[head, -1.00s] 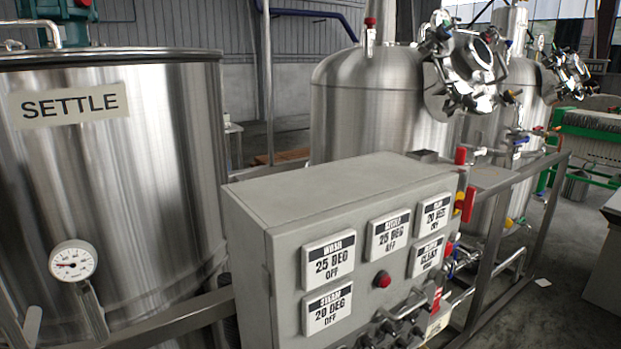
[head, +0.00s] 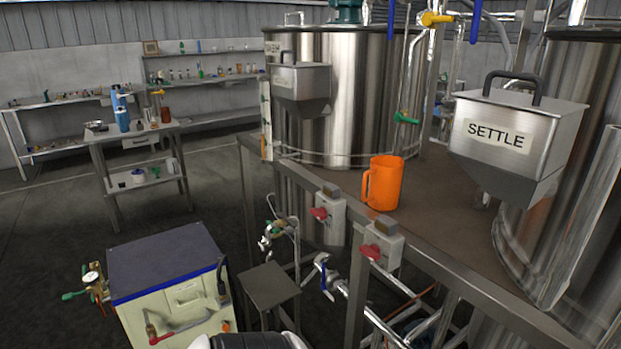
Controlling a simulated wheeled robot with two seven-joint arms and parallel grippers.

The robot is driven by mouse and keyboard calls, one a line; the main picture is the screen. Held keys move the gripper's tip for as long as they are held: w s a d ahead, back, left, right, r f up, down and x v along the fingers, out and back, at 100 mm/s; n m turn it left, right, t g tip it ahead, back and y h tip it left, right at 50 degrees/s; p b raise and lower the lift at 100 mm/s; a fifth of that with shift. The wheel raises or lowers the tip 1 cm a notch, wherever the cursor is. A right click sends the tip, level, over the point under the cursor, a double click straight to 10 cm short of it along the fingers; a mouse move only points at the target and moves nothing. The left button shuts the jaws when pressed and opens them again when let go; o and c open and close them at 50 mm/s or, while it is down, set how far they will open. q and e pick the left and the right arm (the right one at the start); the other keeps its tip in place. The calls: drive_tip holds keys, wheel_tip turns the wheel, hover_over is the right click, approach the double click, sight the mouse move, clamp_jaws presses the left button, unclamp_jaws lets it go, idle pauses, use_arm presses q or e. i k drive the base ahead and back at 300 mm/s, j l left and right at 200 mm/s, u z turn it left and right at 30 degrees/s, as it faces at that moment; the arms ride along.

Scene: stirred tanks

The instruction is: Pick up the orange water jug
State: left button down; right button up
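The orange water jug (head: 385,184) stands upright on the brown platform (head: 440,232) right of the picture's middle. Its handle is on its left side. Nothing touches it from above, and its whole front shows. Neither of my grippers can be made out in the head view. A white and black rounded part at the bottom edge may be mine.
A steel hopper marked SETTLE (head: 515,140) hangs right of the jug, and a large steel tank (head: 345,90) stands behind it. Grey switch boxes (head: 383,243) line the platform's front edge. A cream cabinet (head: 172,285) and a small steel stand (head: 270,286) are lower left.

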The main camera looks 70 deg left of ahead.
sight(386, 173)
drive_tip(key=u, duration=1.85)
